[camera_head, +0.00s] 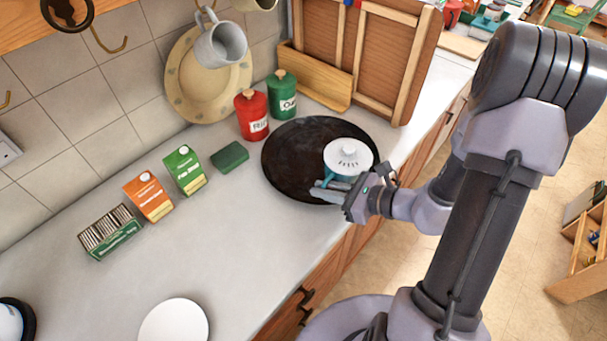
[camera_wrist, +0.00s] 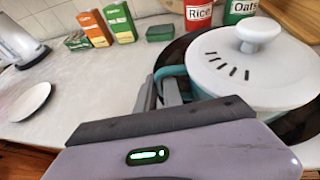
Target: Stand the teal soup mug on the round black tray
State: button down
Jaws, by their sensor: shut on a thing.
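The teal soup mug (camera_head: 329,177) wears a white vented lid (camera_head: 348,156) with a knob, which hides most of its body. It looks upright, over the front right part of the round black tray (camera_head: 290,157). I cannot tell whether its base touches the tray. My gripper (camera_head: 326,190) reaches in from the right, low over the tray's front edge, and is shut on the mug at its near side. In the wrist view the fingers (camera_wrist: 161,94) meet the teal part (camera_wrist: 171,73), seemingly the handle, beside the white lid (camera_wrist: 250,65).
Red (camera_head: 252,115) and green (camera_head: 283,94) canisters stand behind the tray. A green sponge (camera_head: 230,157), cartons (camera_head: 149,196) and a tea box (camera_head: 110,233) are left. A white plate (camera_head: 174,322) lies in front. A grey mug (camera_head: 221,44) hangs above. The counter between is clear.

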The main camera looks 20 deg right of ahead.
jog(key=w+a, duration=0.1)
jog(key=w, duration=0.1)
jog(key=w+a, duration=0.2)
jog(key=w+a+b, duration=0.1)
jog(key=w+a, duration=0.1)
jog(key=w, duration=0.1)
jog(key=shift+a+f, duration=0.25)
jog(key=shift+f, duration=0.15)
jog(key=shift+w+a+f, duration=0.1)
jog(key=shift+w+f, duration=0.05)
jog(key=shift+f, duration=0.1)
jog(key=shift+f+b, duration=0.85)
jog(key=shift+f, duration=0.6)
jog(key=shift+f, duration=0.15)
jog(key=c, duration=1.8)
grip_release()
jog(key=shift+o, duration=0.2)
